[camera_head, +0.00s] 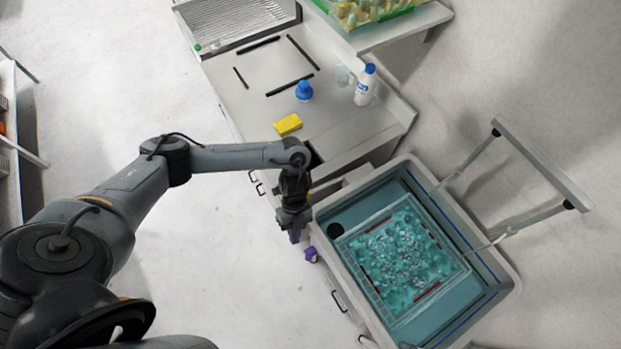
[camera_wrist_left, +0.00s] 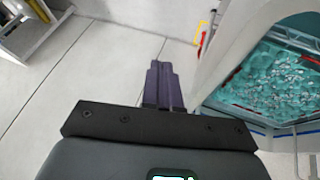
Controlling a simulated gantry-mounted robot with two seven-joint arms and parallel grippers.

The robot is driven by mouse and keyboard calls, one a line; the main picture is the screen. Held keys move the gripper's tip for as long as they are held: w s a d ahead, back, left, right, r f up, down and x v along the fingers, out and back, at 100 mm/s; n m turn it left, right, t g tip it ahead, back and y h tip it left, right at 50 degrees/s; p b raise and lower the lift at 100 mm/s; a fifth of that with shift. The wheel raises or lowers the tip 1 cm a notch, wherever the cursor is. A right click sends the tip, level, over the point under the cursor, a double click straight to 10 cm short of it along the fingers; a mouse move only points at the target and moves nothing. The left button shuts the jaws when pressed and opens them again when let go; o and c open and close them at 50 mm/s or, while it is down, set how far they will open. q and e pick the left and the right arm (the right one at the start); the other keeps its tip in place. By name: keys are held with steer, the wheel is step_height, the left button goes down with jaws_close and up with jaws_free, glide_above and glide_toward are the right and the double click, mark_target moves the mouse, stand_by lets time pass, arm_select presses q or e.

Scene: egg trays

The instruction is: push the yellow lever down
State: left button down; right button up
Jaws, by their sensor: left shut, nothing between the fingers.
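A thin yellow loop (camera_wrist_left: 201,32), which looks like the yellow lever, shows in the left wrist view beside the pale outer side of the basin unit, with a red part at its lower end. I cannot make it out clearly in the head view. My left gripper (camera_head: 295,236) hangs next to the near left side of the basin unit. Its purple fingers (camera_wrist_left: 163,86) are shut and empty. In the wrist view they are below and left of the yellow loop, apart from it. My right gripper is not in view.
The basin (camera_head: 338,195) holds a clear crate (camera_head: 378,302) in teal water. A raised metal frame (camera_head: 540,160) stands at its right. Floor at left is clear.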

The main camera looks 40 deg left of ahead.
arm_select(q)
steer(key=w+a+r+t+y+b, duration=0.1)
steer(key=w+a+r+t, duration=0.1)
steer(key=w+a+r, duration=0.45)
steer(key=w+a+r+t+b, duration=0.15)
steer(key=w+a, duration=0.25)
steer(key=w, duration=0.5)
steer(key=shift+n, duration=0.4)
steer(key=x, duration=0.3)
steer(key=b+x, duration=0.1)
steer(key=x, duration=0.6)
steer(key=shift+w+a+f+b, duration=0.1)
steer(key=shift+a+f+b, duration=0.2)
steer(key=shift+f+b, duration=0.1)
steer(key=shift+a+f, duration=0.2)
steer(key=shift+f, duration=0.6)
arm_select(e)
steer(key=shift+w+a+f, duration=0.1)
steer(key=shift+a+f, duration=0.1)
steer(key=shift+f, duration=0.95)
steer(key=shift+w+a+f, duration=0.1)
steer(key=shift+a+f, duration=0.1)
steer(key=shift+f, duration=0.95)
arm_select(q)
steer(key=shift+f, duration=0.1)
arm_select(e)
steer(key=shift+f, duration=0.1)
